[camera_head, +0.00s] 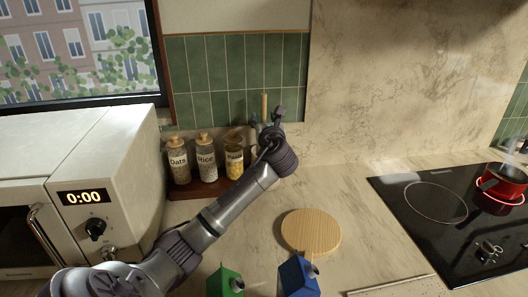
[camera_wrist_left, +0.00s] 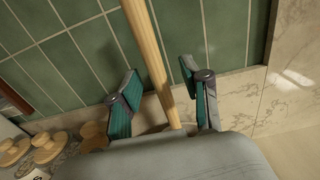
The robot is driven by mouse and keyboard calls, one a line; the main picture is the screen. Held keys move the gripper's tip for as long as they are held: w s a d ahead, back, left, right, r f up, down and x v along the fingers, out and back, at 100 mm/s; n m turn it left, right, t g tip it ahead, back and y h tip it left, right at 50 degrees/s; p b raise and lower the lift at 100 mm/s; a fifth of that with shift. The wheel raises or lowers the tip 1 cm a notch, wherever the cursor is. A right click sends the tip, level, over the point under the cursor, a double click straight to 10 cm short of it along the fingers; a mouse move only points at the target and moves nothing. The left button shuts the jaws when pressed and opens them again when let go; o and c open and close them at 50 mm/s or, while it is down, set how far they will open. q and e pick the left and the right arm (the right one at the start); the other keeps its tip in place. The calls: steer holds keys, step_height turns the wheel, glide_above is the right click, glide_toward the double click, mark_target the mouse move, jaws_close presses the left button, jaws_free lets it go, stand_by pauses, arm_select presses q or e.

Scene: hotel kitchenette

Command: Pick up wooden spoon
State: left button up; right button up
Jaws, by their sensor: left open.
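The wooden spoon shows as a pale upright wooden handle (camera_head: 264,105) in front of the green tiles at the back of the counter. In the left wrist view the handle (camera_wrist_left: 147,45) runs down between the two fingers, with a gap to each. My left gripper (camera_head: 266,116) is open around the handle, and its fingers also show in the left wrist view (camera_wrist_left: 158,82). The spoon's lower part is hidden behind the gripper and wrist. My right gripper is not in view.
Oats (camera_head: 179,161), Rice (camera_head: 207,160) and pasta (camera_head: 234,158) jars stand left of my wrist. A microwave (camera_head: 95,190) is at left. A round board (camera_head: 311,231), green box (camera_head: 225,283) and blue box (camera_head: 297,278) are in front. A red pot (camera_head: 502,184) steams on the cooktop (camera_head: 430,240).

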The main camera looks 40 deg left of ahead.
arm_select(q)
steer(key=shift+w+a, duration=0.3)
steer(key=shift+a, duration=0.1)
steer(key=shift+s+r, duration=0.1)
steer(key=shift+c, duration=0.2)
jaws_close()
steer(key=shift+d, duration=0.1)
steer(key=shift+r, duration=0.1)
